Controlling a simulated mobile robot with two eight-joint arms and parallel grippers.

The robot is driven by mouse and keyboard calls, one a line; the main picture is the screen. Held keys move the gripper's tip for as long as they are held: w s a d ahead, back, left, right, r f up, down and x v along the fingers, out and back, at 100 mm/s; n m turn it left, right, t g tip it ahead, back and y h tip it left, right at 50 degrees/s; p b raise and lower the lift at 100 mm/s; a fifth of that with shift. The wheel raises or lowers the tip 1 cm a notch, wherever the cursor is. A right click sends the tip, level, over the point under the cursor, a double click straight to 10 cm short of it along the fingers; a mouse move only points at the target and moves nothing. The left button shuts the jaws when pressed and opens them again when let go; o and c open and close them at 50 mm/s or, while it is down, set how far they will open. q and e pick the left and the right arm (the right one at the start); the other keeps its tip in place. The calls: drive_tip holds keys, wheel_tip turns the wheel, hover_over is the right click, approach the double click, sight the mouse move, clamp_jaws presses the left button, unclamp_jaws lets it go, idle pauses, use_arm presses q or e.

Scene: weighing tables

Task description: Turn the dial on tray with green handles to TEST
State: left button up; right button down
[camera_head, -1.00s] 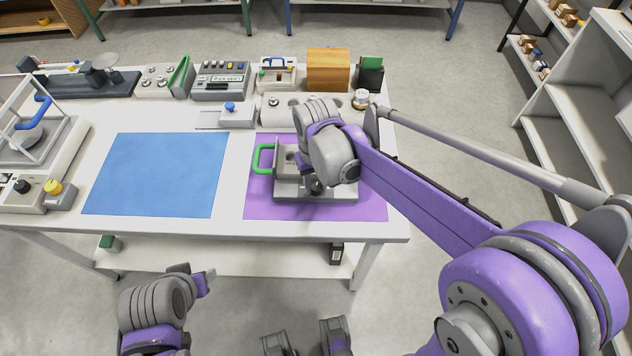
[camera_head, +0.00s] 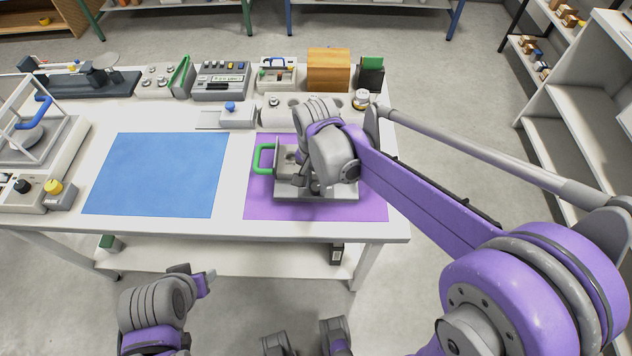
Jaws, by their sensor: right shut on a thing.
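The grey tray (camera_head: 325,197) with a green handle (camera_head: 264,158) on its left side sits on the purple mat (camera_head: 262,208) at the right of the table. My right arm reaches in from the right and covers most of the tray. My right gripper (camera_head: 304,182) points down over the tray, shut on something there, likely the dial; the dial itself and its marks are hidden. A small dark knob (camera_head: 315,187) shows at the tray's front. My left gripper (camera_head: 208,280) is in front of the table, low, away from the tray; its fingers are too small to read.
A blue mat (camera_head: 158,175) lies bare to the left. Behind stand a box with a blue knob (camera_head: 230,108), a keypad device (camera_head: 221,80), a wooden box (camera_head: 328,70) and a small jar (camera_head: 361,99). A glass-sided balance with a yellow knob (camera_head: 53,187) stands far left.

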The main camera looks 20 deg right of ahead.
sight(316, 186)
drive_tip(key=shift+m, duration=0.5)
drive_tip(key=c, duration=0.8)
unclamp_jaws()
wheel_tip(316, 186, up, 11)
drive_tip(key=shift+f+p, duration=0.1)
drive_tip(key=shift+p, duration=0.4)
drive_tip(key=s+d+f+n+t+p, duration=0.1)
drive_tip(key=s+d+f+n, duration=0.1)
drive_tip(key=s+n, duration=0.1)
drive_tip(key=s+d+f+n+t+p, duration=0.1)
drive_tip(key=s+d+f+n+t, duration=0.1)
drive_tip(key=s, duration=0.4)
drive_tip(key=s+d+f+n+t+p, duration=0.1)
drive_tip(key=s+d+f+n+t, duration=0.1)
drive_tip(key=s+n, duration=0.2)
drive_tip(key=shift+s+d+n, duration=0.15)
drive_tip(key=shift+s+n, duration=0.15)
drive_tip(key=shift+s, duration=0.45)
